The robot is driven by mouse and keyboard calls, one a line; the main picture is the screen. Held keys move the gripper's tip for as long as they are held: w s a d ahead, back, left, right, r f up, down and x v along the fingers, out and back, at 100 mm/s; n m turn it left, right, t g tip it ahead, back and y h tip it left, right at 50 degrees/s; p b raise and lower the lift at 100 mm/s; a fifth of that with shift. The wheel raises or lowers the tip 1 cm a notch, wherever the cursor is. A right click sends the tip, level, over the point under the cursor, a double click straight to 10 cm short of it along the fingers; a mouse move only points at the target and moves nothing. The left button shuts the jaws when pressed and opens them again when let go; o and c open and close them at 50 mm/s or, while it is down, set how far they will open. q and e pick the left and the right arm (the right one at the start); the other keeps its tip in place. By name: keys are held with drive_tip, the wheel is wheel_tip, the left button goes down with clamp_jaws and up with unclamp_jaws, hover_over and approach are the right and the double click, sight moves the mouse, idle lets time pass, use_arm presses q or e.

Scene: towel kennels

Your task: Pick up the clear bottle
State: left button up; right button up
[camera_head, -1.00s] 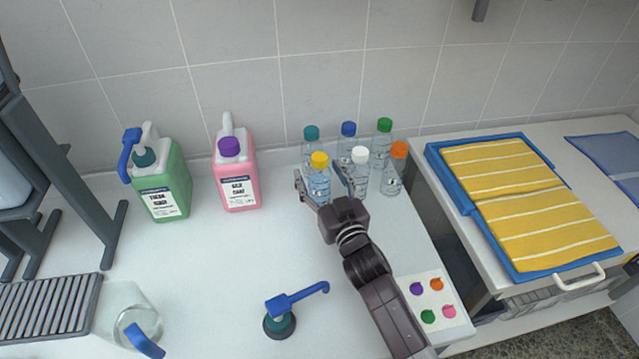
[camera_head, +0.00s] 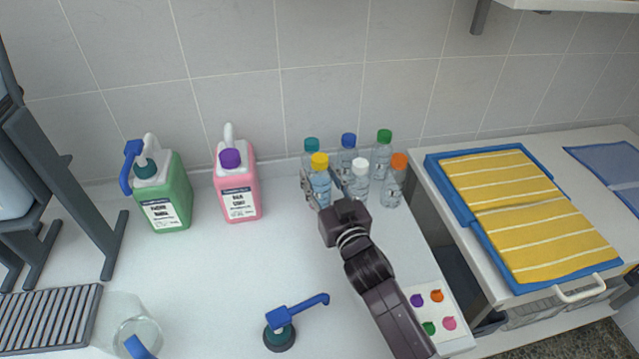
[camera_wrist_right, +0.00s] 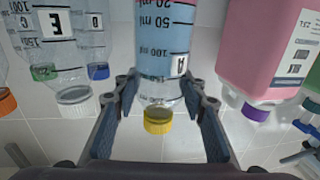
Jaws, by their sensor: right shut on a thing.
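My right gripper (camera_head: 323,187) is shut on a clear bottle with a yellow cap (camera_head: 320,185), at the front left of a group of clear bottles. In the right wrist view the fingers (camera_wrist_right: 160,100) are on both sides of this bottle (camera_wrist_right: 165,60). It appears upside down there, with volume marks, a label "A" and a bluish tint. The bottle stands upright on the counter. Close around it stand clear bottles with teal (camera_head: 312,146), blue (camera_head: 349,141), green (camera_head: 384,136), white (camera_head: 360,166) and orange (camera_head: 399,160) caps. My left gripper is out of view.
A pink jug (camera_head: 238,190) and a green jug (camera_head: 165,205) stand to the left. A blue pump head (camera_head: 290,315) and a card with coloured dots (camera_head: 437,319) are nearer. The middle counter is clear.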

wheel_tip(320, 180, up, 16)
drive_tip(key=p, duration=0.1)
drive_tip(key=s+d+f+m+h, duration=0.2)
drive_tip(key=s+d+f+h, duration=0.1)
drive_tip(key=s+d, duration=0.6)
drive_tip(key=s+d+f+m+t+h, duration=0.1)
drive_tip(key=s+d+f, duration=0.4)
drive_tip(key=s+d, duration=0.5)
drive_tip(key=shift+s+f+m+h, duration=0.25)
drive_tip(key=shift+m+h, duration=0.25)
drive_tip(key=shift+h, duration=0.6)
drive_tip(key=shift+d, duration=0.1)
